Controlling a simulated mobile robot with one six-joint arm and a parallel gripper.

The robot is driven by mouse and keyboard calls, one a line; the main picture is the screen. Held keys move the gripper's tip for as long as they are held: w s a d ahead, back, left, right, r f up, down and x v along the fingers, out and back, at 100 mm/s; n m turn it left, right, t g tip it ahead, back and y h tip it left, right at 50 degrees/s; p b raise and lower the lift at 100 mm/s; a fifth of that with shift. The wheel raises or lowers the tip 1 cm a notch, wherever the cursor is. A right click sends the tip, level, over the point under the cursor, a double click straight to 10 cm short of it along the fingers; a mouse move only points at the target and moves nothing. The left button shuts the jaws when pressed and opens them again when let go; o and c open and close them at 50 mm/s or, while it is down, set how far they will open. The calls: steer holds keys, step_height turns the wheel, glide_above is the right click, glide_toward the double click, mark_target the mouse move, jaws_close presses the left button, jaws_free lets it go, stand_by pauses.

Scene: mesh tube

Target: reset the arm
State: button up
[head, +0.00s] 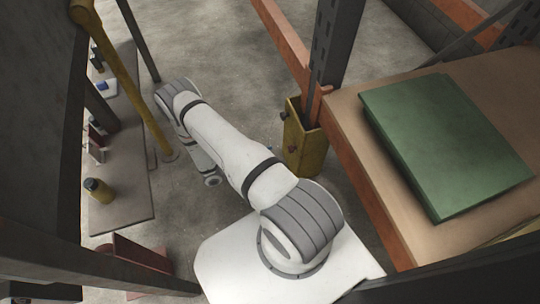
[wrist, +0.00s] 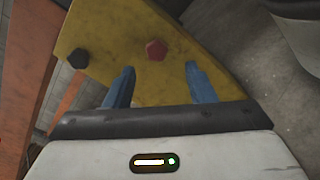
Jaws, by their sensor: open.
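My gripper (wrist: 160,82) shows in the wrist view with its two blue fingers apart and nothing between them. A yellow plate with a red bolt (wrist: 155,50) and a dark bolt (wrist: 78,58) fills the view beyond the fingers. I cannot tell whether the fingers touch it. In the head view my white arm reaches out to the upper left and folds back down. My gripper's fingers cannot be made out there.
A yellow post guard (head: 303,145) stands right of my arm, around a dark upright. A shelf (head: 470,225) with a green box (head: 445,145) is at the right. A table (head: 130,190) with a bottle (head: 98,190) is at the left. Concrete floor (head: 225,50) is clear at the top.

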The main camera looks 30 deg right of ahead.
stand_by(0.3)
steer(key=w+a+r+m+g+y+p, duration=0.1)
steer(key=a+r+m+y+p, duration=0.4)
steer(key=r, duration=1.5)
steer(key=w+d+r+g+y+p, duration=0.15)
steer(key=r+y+p, duration=0.25)
steer(key=r+p, duration=1.05)
steer(key=s+a+r+t+y+p, duration=0.2)
steer(key=s+a+r+t+p, duration=0.1)
steer(key=r, duration=1.1)
steer(key=s+a+r+t+y+p, duration=0.3)
steer(key=r+p, duration=0.3)
steer(key=r, duration=0.9)
steer(key=s+a+r+m+t+y+p, duration=0.1)
steer(key=s+a+r+t+y+p, duration=0.2)
steer(key=r, duration=1.2)
steer(key=shift+s+a+p, duration=0.4)
steer(key=shift+s+p, duration=0.55)
steer(key=shift+s, duration=0.15)
steer(key=shift+t, duration=0.25)
steer(key=shift+c, duration=0.3)
